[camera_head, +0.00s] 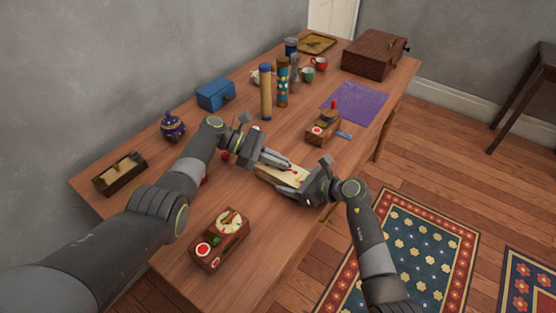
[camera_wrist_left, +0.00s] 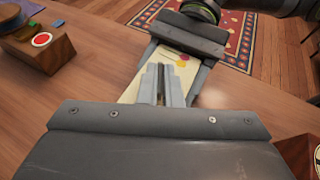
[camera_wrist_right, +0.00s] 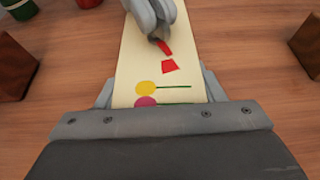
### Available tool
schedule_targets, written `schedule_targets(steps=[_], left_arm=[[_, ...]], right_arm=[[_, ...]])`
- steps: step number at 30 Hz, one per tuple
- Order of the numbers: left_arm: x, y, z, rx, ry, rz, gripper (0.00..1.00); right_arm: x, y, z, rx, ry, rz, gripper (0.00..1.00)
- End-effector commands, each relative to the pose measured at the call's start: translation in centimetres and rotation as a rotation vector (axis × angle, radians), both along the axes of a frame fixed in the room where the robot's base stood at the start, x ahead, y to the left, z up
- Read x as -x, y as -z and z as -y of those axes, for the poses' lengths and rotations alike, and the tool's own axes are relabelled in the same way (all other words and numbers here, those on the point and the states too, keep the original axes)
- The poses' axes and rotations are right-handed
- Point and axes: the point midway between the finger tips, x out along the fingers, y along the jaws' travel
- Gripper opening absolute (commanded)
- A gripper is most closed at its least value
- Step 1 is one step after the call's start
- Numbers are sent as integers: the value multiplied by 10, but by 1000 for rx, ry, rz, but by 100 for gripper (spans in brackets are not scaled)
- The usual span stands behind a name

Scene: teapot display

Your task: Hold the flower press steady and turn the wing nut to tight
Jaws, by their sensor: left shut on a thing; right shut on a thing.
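The flower press (camera_head: 268,173) is a long cream board with painted flowers and red marks, lying on the wooden table. My right gripper (camera_head: 287,187) is shut across its sides; in the right wrist view the cream top (camera_wrist_right: 140,62) runs between the fingers. My left gripper (camera_head: 284,165) is shut over the far part of the press; its fingertips (camera_wrist_right: 158,32) stand beside a red mark (camera_wrist_right: 165,48). The wing nut cannot be made out; the left fingers cover that spot. In the left wrist view the closed fingertips (camera_wrist_left: 161,72) are over the press (camera_wrist_left: 133,92).
A wooden box with a dial and red button (camera_head: 220,240) stands at the front left.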

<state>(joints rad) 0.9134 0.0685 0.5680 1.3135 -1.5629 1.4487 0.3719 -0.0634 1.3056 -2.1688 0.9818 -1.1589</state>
Motion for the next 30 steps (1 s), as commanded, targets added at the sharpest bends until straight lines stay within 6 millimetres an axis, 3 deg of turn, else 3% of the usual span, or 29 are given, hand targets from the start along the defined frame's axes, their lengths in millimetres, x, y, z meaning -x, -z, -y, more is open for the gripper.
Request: schedule_targets(steps=[15,21,30], left_arm=[[-2,0,-2,-3,27,5,0],[-1,-1,-2,-1,28,4,27],[-1,-1,-3,-1,30,3,27]], right_arm=[[1,-1,-1,-3,-5,2,29],[1,-1,-1,-3,-4,1,29],[0,-1,-1,-2,-2,1,29]])
